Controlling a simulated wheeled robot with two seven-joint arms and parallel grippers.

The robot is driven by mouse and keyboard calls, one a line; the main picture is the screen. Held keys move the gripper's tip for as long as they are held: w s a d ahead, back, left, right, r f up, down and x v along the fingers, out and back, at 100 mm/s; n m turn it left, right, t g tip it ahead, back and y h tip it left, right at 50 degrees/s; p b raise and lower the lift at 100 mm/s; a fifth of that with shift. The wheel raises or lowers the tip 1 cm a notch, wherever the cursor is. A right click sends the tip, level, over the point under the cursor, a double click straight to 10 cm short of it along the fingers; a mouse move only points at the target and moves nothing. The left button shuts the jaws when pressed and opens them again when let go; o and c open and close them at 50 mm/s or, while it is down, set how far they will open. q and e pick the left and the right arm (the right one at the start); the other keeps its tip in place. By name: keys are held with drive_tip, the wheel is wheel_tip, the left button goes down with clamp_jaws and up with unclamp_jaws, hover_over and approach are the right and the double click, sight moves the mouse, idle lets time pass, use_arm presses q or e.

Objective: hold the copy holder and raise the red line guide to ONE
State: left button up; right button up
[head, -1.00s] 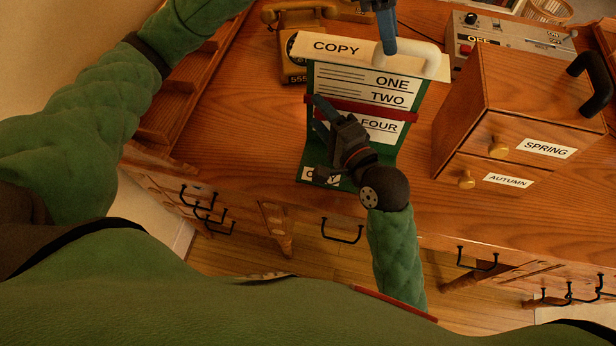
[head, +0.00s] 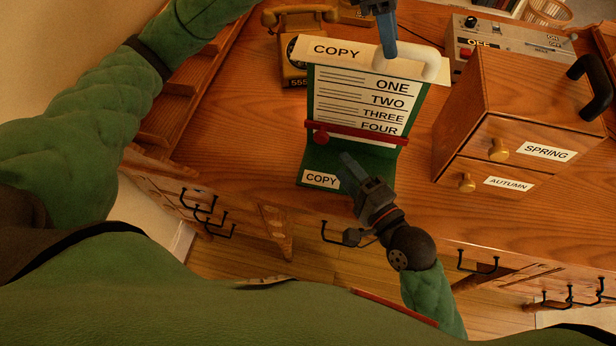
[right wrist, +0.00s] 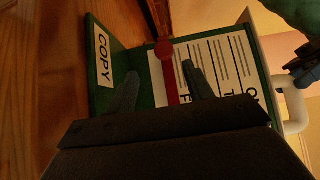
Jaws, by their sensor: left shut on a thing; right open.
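The green copy holder (head: 320,160) stands on the desk with a white sheet listing ONE, TWO, THREE and FOUR. The red line guide (head: 355,132) lies across the sheet at the lower edge of FOUR, its round red knob (head: 321,139) at the left end. My left gripper (head: 390,50) is shut on the holder's white handle (head: 430,62) at the top. My right gripper (head: 353,167) is open and empty, in front of the holder's lower part, below the guide. In the right wrist view the guide (right wrist: 171,80) shows between the spread fingers (right wrist: 160,88), apart from them.
A wooden drawer box (head: 500,90) labelled SPRING and AUTUMN stands right of the holder. A yellow telephone (head: 293,72) and a grey switch box (head: 480,36) are behind. The desk surface (head: 240,125) left of the holder is clear.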

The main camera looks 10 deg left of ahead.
sight(324, 141)
drive_tip(key=shift+s+d+f, duration=0.1)
drive_tip(key=shift+s+d, duration=0.25)
drive_tip(key=shift+s, duration=0.2)
drive_tip(key=shift+s+d, duration=0.35)
drive_tip(key=shift+s, duration=0.2)
drive_tip(key=s+a+f+n+g, duration=0.1)
drive_tip(key=s+a+f+n, duration=0.1)
drive_tip(key=s+a+n, duration=0.55)
drive_tip(key=s+f+n+g+h, duration=0.1)
drive_tip(key=s+f+n+g, duration=0.1)
drive_tip(key=f, duration=0.6)
drive_tip(key=shift+s+d+f+g, duration=0.4)
drive_tip(key=shift+s+d+g, duration=0.1)
drive_tip(key=shift+s, duration=0.2)
drive_tip(key=shift+a+n, duration=0.1)
drive_tip(key=shift+n, duration=0.15)
drive_tip(key=w+d+r+m+t, duration=0.1)
drive_tip(key=w+d+r+m, duration=0.1)
drive_tip(key=w+r+m, duration=0.1)
drive_tip(key=w+d+r+m+t, duration=0.1)
drive_tip(key=w+d+r+m, duration=0.1)
drive_tip(key=w+r+m, duration=0.1)
drive_tip(key=w+d+r+m+t, duration=0.2)
drive_tip(key=w+r+m, duration=0.2)
drive_tip(key=w+r, duration=0.1)
drive_tip(key=shift+w+d+r+y, duration=0.3)
drive_tip(key=shift+w+d+y, duration=0.05)
drive_tip(key=shift+y, duration=0.05)
drive_tip(key=x, duration=1.2)
drive_tip(key=shift+r, duration=0.1)
